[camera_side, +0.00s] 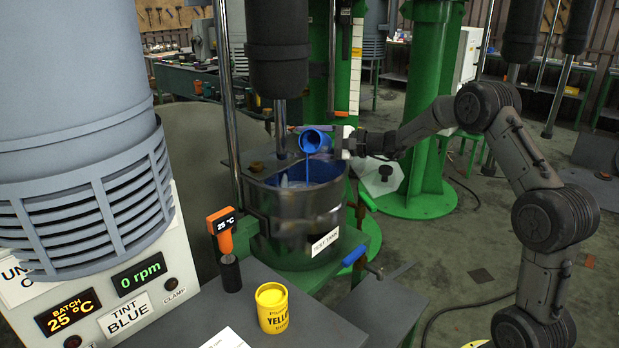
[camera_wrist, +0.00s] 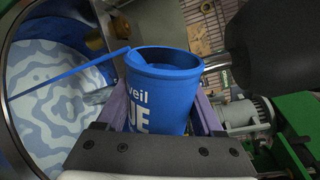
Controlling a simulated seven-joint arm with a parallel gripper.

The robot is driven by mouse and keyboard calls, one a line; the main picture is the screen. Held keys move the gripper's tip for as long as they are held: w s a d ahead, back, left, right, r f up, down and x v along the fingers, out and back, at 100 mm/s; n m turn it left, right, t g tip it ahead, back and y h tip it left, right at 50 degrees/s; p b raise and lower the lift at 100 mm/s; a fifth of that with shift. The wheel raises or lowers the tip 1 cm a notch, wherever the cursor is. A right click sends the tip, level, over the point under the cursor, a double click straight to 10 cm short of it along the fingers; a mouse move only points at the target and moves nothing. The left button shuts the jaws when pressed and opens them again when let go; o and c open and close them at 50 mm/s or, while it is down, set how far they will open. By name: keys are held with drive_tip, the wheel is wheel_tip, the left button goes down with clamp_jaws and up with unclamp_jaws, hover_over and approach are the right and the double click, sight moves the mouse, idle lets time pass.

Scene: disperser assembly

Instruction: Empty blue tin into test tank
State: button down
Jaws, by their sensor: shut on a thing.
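The blue tin (camera_side: 312,141) is tipped on its side over the test tank (camera_side: 290,222), and a thin blue stream falls from its mouth into the tank. My gripper (camera_side: 343,142) is shut on the blue tin from the right. In the wrist view the blue tin (camera_wrist: 163,88) sits between the fingers, with white lettering ending in "UE" on its side. The stream (camera_wrist: 68,72) runs left from its rim. The tank's contents (camera_wrist: 62,100) show pale with wavy blue swirls. How much paint is left in the tin is hidden.
A yellow tin (camera_side: 271,308) stands on the grey bench in front of the tank. An orange thermometer (camera_side: 222,232) reading 25 °C stands beside it. A dark mixer column (camera_side: 278,45) hangs just above the tank. The control panel (camera_side: 110,290) reads 0 rpm.

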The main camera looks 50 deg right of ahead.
drive_tip(key=shift+r+n, duration=0.4)
drive_tip(key=shift+n, duration=0.3)
idle(1.7)
drive_tip(key=shift+d+f+n+h, duration=0.1)
drive_tip(key=shift+f+n+h, duration=0.3)
drive_tip(key=shift+n, duration=0.3)
idle(1.9)
drive_tip(key=shift+r+n, duration=0.25)
drive_tip(key=shift+n, duration=0.55)
idle(1.6)
drive_tip(key=shift+a, duration=0.2)
idle(0.4)
